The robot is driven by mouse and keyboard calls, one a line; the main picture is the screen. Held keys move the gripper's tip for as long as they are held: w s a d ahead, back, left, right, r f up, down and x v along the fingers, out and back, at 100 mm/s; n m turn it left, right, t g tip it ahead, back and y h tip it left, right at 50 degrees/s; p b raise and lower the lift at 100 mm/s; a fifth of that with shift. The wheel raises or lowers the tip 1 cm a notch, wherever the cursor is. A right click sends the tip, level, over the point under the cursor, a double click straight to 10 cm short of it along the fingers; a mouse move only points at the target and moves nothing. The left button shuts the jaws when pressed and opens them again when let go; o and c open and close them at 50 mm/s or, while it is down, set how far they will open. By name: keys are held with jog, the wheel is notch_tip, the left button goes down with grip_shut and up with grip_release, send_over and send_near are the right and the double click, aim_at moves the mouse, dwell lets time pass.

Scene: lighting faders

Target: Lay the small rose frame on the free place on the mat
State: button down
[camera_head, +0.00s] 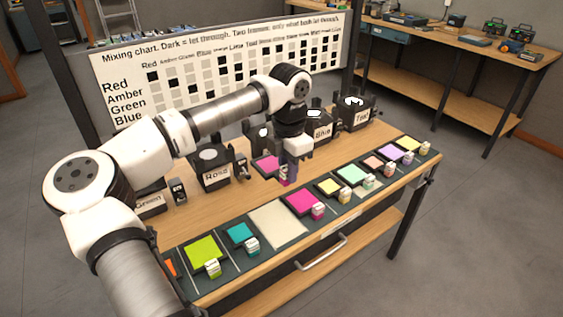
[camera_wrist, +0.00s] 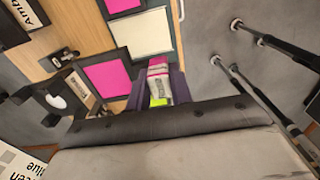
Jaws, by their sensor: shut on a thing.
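The small rose frame (camera_head: 266,163), a magenta square in a dark border, is held by its tab, clear of the mat, over the back part of the bench. It also shows in the wrist view (camera_wrist: 107,77). My gripper (camera_head: 289,173) is shut on its pink-and-white tab; in the wrist view the fingers (camera_wrist: 160,88) stand on both sides of that tab. The mat (camera_head: 311,229) runs along the bench's front edge. Its free place, a pale blank square (camera_head: 277,224), lies in front of my gripper and shows in the wrist view (camera_wrist: 138,33).
A magenta frame (camera_head: 301,201) lies right of the free place, a teal frame (camera_head: 239,232) left of it. More coloured frames with tabs fill the mat.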

jog(key=shift+s+f+b, duration=0.15)
jog(key=shift+f+b, duration=0.2)
jog(key=shift+f, duration=0.25)
notch_tip(320, 180, down, 16)
jog(key=b, duration=1.1)
jog(key=shift+d+f+b, duration=0.15)
jog(key=shift+f+b, duration=1.1)
jog(key=shift+f, duration=0.05)
jog(key=c, duration=1.2)
grip_release()
jog(key=shift+o, duration=0.2)
notch_tip(320, 180, up, 21)
jog(key=p, duration=0.5)
jog(key=shift+p, duration=0.35)
jog(key=shift+f, duration=0.1)
